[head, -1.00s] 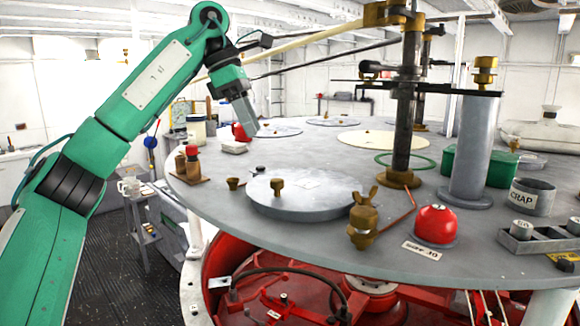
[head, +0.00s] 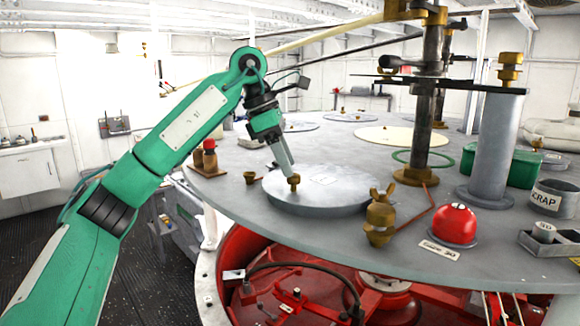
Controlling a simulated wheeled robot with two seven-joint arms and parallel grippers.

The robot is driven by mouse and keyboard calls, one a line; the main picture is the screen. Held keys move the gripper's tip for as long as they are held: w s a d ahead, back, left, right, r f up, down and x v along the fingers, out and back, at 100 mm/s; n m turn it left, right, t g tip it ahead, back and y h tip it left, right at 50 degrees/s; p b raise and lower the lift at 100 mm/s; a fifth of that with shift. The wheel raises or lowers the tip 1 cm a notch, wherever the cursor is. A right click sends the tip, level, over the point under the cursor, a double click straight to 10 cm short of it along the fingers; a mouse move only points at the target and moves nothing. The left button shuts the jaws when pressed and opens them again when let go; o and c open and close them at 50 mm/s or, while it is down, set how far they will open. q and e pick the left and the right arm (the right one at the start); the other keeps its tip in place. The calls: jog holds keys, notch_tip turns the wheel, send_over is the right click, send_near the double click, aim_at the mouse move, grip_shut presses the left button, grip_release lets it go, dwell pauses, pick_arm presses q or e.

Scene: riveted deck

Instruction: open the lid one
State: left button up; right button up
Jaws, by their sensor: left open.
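A round grey lid (head: 335,192) lies flat and closed on the large grey deck, near its front left part. A small brass knob (head: 294,183) stands up on the lid's left side. My left gripper (head: 291,172) points down with its fingertips right at the brass knob. It is open, with the fingers seeming to be around or just beside the knob; I cannot tell which. The fingers partly cover the knob's top. My right gripper is not in view.
A brass fitting (head: 380,215) and a red dome (head: 453,224) stand right of the lid, and a dark vertical post (head: 425,130) behind them. A small brass cup (head: 249,177) sits left of the lid. Red machinery (head: 300,290) shows below the deck's front edge.

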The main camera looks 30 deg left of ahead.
pick_arm(q)
jog(key=shift+x, duration=1.3)
